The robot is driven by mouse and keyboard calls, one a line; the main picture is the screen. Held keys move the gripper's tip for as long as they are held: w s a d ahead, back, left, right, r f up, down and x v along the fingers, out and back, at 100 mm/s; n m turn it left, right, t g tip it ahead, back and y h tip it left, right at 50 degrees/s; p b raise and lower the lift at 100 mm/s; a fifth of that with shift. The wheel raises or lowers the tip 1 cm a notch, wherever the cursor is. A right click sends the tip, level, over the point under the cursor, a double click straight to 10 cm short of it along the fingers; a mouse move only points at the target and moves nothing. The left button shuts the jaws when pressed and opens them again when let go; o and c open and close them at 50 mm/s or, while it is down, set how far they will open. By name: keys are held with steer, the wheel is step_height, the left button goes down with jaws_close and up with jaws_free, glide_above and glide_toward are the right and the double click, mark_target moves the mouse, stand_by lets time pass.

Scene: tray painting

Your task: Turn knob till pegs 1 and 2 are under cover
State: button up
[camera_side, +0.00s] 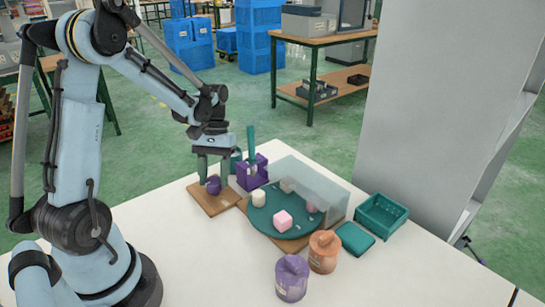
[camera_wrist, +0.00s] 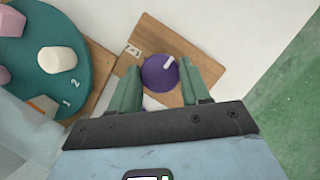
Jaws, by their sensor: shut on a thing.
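My gripper (camera_side: 213,176) is shut on the purple knob (camera_side: 213,187), which sits on a wooden base left of the turntable. In the wrist view the fingers flank the knob (camera_wrist: 157,76), and its white mark points to the upper right. The teal turntable (camera_side: 268,226) carries a cream peg (camera_side: 258,198) and a pink block (camera_side: 283,221), both outside the cover. The translucent grey cover (camera_side: 318,183) stands over the far right part; a pale peg and a pink one show through it. In the wrist view, numbers 1 and 2 are printed on the turntable (camera_wrist: 85,45) near the cream peg (camera_wrist: 57,60).
A purple block-shaped holder (camera_side: 252,173) with a teal upright stands behind the knob. A purple pot (camera_side: 292,280) and an orange pot (camera_side: 324,252) stand in front. A teal tray (camera_side: 382,215) and a flat teal piece (camera_side: 355,238) lie right. The white tabletop's front left is clear.

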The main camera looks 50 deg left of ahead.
steer(key=m, duration=0.2)
steer(key=m+g+y, duration=0.1)
steer(key=m, duration=0.1)
steer(key=shift+d+m+y, duration=0.15)
steer(key=shift+m+y, duration=0.15)
steer(key=m+y, duration=0.1)
steer(key=m, duration=0.3)
steer(key=shift+d+m+y, duration=0.15)
steer(key=shift+m+y, duration=0.15)
steer(key=shift+y, duration=0.1)
steer(key=m+y, duration=0.1)
steer(key=m, duration=0.3)
steer(key=shift+y, duration=0.3)
steer(key=shift+d+m+t+y, duration=0.15)
steer(key=shift+m+t+y, duration=0.35)
steer(key=shift+m, duration=1.5)
steer(key=o, duration=1.1)
steer(key=shift+c, duration=0.2)
steer(key=shift+r, duration=0.1)
